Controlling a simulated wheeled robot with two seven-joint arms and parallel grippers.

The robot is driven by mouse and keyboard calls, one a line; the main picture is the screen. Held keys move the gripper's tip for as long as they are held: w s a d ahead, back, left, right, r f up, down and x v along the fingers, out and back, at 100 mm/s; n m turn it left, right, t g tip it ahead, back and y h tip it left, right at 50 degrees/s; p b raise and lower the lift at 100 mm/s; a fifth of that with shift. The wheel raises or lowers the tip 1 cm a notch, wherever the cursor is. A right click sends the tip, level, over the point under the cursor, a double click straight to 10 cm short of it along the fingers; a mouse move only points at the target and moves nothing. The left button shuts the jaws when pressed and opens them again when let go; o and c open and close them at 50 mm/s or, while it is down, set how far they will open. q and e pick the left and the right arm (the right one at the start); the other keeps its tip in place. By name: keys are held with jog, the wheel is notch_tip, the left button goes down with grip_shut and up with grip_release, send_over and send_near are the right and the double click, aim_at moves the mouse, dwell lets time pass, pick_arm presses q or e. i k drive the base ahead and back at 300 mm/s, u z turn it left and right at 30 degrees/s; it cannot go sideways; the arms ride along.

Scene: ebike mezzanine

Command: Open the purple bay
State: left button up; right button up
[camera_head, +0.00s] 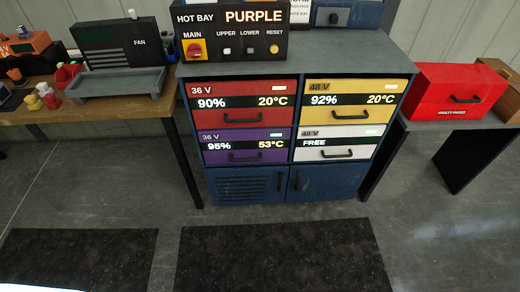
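The purple bay (245,147) is the lower left drawer of a dark blue cabinet (248,186). Its front reads 36 V, 95% and 53°C, and it has a dark bar handle (245,157). It looks shut. The panel (232,30) on top reads HOT BAY PURPLE. Neither of my grippers is in view.
Red (241,103), yellow (351,100) and white (340,146) bays surround the purple one. A wooden bench (110,109) with a grey tray (116,84) and FAN box (114,43) stands left. A red box (459,91) sits right. Floor in front is clear, with dark mats (280,256).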

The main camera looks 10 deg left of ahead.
aim_at(265, 145)
jog(key=u, duration=0.55)
jog(key=i, duration=0.9)
jog(key=u, duration=0.95)
